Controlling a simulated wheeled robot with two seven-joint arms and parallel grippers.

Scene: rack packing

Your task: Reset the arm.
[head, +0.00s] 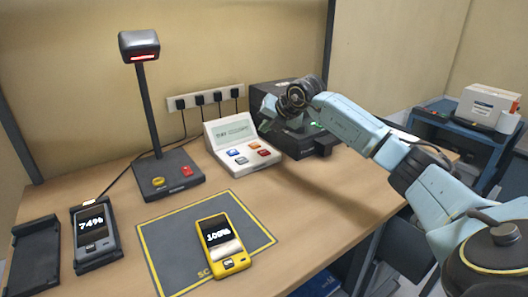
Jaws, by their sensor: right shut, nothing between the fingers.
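My right arm reaches in from the right, over the back right of the table. Its gripper (267,113) is shut with nothing in it. It hangs in front of a dark box-shaped device (325,143) and hides part of it. The gripper is close to the right edge of a white console (240,145); I cannot tell the exact gap. My left gripper is not in view.
A yellow handheld (214,231) reading 100% lies on a grey mat (172,233). A dark handheld (91,241) reading 74% sits in a cradle beside an empty cradle (36,258). A scanner stand (147,105) rises behind. A blue cart (440,129) stands right.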

